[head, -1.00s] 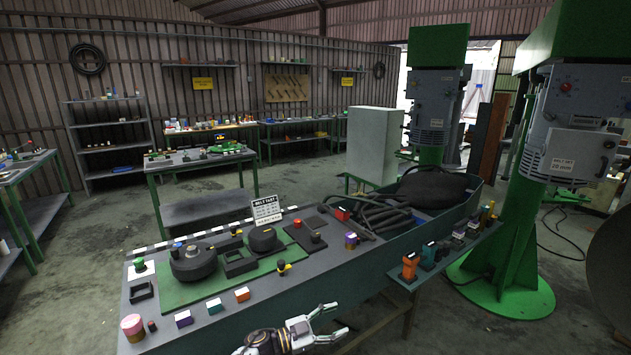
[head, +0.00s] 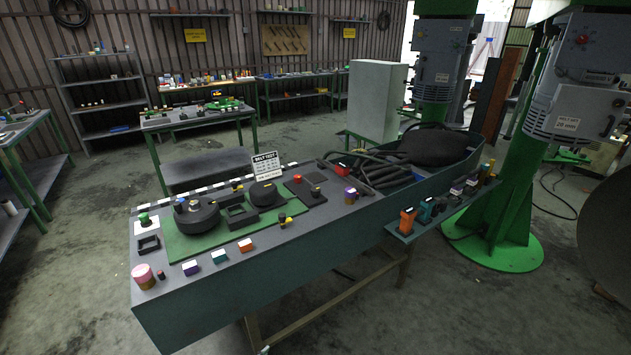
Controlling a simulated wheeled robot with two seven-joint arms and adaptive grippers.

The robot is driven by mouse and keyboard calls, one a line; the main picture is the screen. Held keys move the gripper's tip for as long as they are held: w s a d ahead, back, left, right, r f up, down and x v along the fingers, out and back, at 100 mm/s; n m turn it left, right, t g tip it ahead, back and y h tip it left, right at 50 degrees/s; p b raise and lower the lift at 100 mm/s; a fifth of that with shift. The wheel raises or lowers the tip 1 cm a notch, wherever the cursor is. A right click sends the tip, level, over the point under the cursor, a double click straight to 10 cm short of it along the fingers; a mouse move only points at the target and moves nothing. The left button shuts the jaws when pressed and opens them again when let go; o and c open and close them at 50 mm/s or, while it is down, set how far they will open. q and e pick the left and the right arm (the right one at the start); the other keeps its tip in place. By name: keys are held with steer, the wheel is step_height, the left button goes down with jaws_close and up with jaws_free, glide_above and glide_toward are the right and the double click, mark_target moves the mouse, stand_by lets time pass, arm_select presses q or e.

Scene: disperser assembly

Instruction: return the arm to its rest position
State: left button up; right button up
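Neither of my grippers shows in the head view now, and no arm of mine is clearly in view. The workbench (head: 300,262) stands in front of me with a green mat (head: 225,242) on its left part. Black round parts lie on the mat: a large one (head: 197,216) at the left and a smaller one (head: 263,194) to its right. A black square frame (head: 241,216) lies between them. A white label card (head: 266,165) stands at the mat's back edge.
Small coloured blocks (head: 219,257) line the bench's front edge, and a pink-topped jar (head: 143,276) stands at its front left corner. A side shelf (head: 404,236) holds orange and teal items. Green machine columns (head: 510,190) stand at the right. The floor in front is clear.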

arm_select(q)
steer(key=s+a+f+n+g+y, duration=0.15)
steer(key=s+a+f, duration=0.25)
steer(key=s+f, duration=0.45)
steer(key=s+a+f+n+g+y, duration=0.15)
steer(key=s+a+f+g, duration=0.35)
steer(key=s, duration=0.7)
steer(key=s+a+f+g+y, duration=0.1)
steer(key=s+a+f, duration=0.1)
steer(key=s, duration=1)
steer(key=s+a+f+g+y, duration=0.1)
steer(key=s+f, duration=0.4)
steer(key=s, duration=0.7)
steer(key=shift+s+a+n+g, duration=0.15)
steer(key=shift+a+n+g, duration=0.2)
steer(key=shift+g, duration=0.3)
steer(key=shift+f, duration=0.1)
